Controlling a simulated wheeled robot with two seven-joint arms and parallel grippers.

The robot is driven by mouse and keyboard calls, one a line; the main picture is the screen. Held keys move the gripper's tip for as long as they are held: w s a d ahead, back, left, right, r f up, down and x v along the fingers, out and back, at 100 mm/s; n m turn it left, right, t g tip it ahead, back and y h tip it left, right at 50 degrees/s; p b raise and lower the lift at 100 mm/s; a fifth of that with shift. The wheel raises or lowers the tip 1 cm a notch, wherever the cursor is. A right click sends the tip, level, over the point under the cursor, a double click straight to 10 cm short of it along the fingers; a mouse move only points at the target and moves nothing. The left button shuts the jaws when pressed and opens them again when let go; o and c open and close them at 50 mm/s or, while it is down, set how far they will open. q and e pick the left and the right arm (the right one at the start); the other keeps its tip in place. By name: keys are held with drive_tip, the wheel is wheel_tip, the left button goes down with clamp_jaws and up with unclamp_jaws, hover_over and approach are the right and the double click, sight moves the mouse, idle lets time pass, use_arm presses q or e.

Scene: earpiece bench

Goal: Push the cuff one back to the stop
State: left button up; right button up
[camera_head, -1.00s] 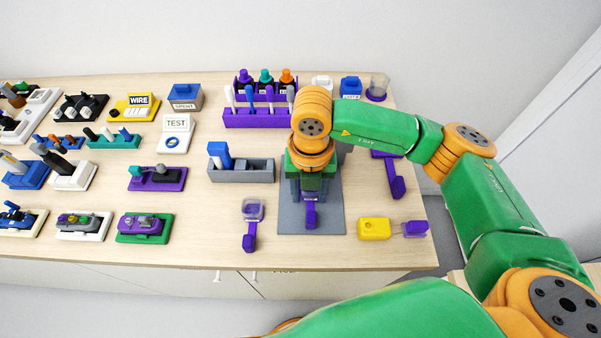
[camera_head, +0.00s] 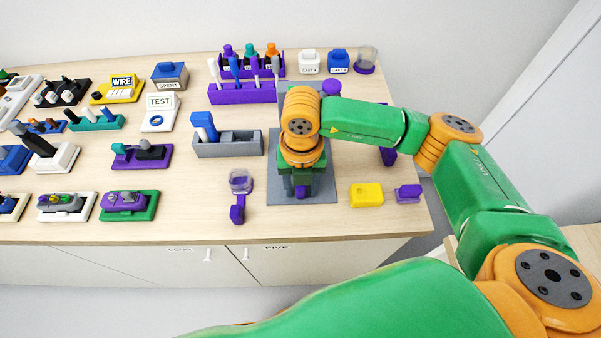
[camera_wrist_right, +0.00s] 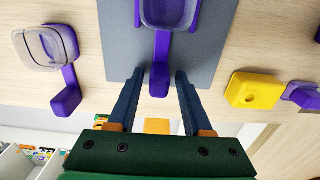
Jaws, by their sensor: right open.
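A purple slide with a clear cup (camera_wrist_right: 168,10) lies on the grey mat (camera_wrist_right: 215,35) in the right wrist view. Its purple end block (camera_wrist_right: 160,80) points toward me, near the mat's front edge. My right gripper (camera_wrist_right: 160,92) is open, one finger on each side of that block, with visible gaps. In the head view my right gripper (camera_head: 301,188) hangs over the mat (camera_head: 325,185) and hides most of the slide; only a bit of purple (camera_head: 301,191) shows. I cannot tell which part is the cuff or where the stop is. My left gripper is not in view.
A similar clear cup with a purple handle (camera_head: 238,208) stands left of the mat. A yellow block (camera_head: 366,195) and a purple piece (camera_head: 408,193) lie right of it. A grey holder (camera_head: 235,146) with a blue part stands behind left. The bench front edge is close.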

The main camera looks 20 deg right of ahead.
drive_tip(key=shift+w, duration=0.15)
drive_tip(key=c, duration=0.4)
clamp_jaws()
drive_tip(key=shift+w+d+f+b, duration=0.1)
drive_tip(key=shift+w+d+b, duration=0.1)
drive_tip(key=shift+w+b, duration=0.3)
drive_tip(key=shift+w+d+b, duration=0.2)
drive_tip(key=shift+w+b, duration=0.05)
drive_tip(key=shift+w, duration=0.45)
drive_tip(key=shift+w+d+r+b, duration=0.15)
drive_tip(key=shift+w+r+b, duration=0.3)
drive_tip(key=shift+r+b, duration=0.1)
